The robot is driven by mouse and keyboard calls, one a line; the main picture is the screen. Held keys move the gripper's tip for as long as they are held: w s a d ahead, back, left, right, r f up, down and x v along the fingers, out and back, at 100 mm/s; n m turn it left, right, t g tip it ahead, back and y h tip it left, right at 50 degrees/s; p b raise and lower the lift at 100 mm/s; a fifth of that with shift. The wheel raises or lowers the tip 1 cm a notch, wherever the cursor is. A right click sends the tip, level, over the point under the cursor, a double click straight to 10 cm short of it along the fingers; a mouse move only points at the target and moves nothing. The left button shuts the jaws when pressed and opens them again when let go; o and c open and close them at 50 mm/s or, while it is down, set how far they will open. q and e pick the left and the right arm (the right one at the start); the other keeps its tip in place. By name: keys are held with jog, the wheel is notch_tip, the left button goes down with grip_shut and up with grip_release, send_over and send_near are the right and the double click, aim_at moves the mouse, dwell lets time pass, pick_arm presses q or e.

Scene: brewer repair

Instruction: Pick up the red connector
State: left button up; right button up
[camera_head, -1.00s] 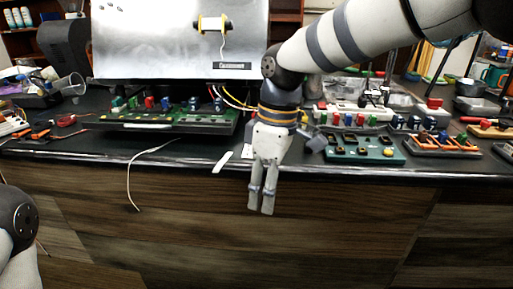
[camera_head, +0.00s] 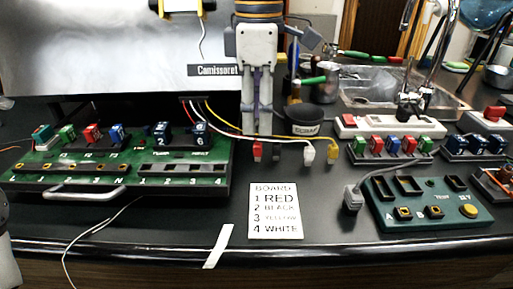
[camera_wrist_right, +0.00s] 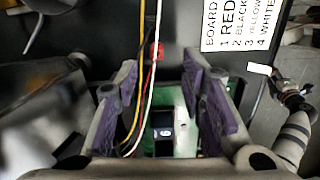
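My right gripper (camera_head: 257,130) points down from above. In the right wrist view (camera_wrist_right: 158,66) its purple-padded fingers are apart with nothing gripped; the red, yellow and white wires run between them in the picture. A dark connector (camera_head: 277,150), a white connector (camera_head: 308,155) and a yellow-wired connector (camera_head: 333,153) lie to the right.
A green board (camera_head: 120,165) with coloured blocks stands left of the connectors. A white label card (camera_head: 275,211) lies in front. A small green panel (camera_head: 430,215) and racks of coloured blocks stand right. A white strip (camera_head: 218,246) lies near the bench's front edge.

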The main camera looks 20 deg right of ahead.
aim_at(258, 144)
jog(key=f, duration=0.6)
jog(key=shift+w+f, duration=0.2)
jog(key=shift+f, duration=0.1)
grip_shut()
pick_arm(q)
jog(key=shift+w+r, duration=0.15)
jog(key=shift+w, duration=0.25)
pick_arm(e)
jog(key=shift+r, duration=0.15)
